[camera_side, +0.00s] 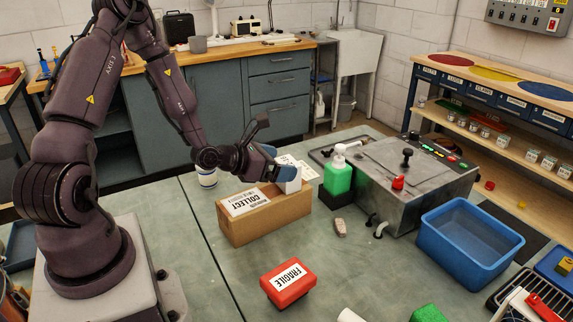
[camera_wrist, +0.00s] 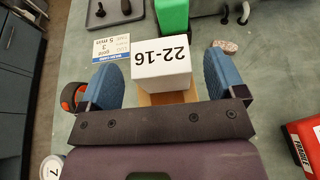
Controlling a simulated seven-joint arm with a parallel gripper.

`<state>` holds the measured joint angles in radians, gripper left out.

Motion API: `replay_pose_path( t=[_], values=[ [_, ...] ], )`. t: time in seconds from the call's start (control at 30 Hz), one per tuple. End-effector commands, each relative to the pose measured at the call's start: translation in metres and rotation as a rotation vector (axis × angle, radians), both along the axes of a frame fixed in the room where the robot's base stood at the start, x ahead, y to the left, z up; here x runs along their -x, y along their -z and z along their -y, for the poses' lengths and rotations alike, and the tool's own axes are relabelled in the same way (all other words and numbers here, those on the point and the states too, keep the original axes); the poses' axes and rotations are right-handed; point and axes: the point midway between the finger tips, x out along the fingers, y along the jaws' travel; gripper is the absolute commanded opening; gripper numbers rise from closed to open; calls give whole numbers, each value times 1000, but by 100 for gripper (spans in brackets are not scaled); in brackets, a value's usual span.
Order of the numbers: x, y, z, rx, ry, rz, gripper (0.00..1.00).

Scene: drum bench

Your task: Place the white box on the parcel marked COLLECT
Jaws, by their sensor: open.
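The white box (camera_wrist: 162,67), marked 22-16, appears to rest on the right end of the brown parcel (camera_side: 270,219), whose top label reads COLLECT. In the side view the white box (camera_side: 291,184) is partly hidden by my gripper (camera_side: 280,172). In the wrist view my gripper (camera_wrist: 164,80) is open, with one blue finger on each side of the box and a visible gap on both sides. Brown cardboard shows under and beside the box there. The COLLECT label is out of the wrist view.
A green pump bottle (camera_side: 338,176) stands close behind the parcel's right end. A red FRAGILE box (camera_side: 287,283) lies in front, and a small stone-like piece (camera_side: 340,228) lies to the right. A grey control unit (camera_side: 420,173) and blue bin (camera_side: 469,242) stand further right.

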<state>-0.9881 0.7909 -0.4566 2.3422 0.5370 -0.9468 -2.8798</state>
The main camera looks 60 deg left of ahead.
Motion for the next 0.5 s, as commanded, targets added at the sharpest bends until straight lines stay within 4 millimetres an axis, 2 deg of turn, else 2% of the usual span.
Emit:
replay_pose_path(
  t=[0.13, 0.33, 0.43, 0.5],
  values=[
    [25, -10, -1, -1, -3, -1, 89],
    [41, -18, 1, -33, 16, -12, 89],
    [41, -22, 4, -191, 90, -71, 89],
    [40, -28, 6, -389, 186, -145, 89]
  ],
)
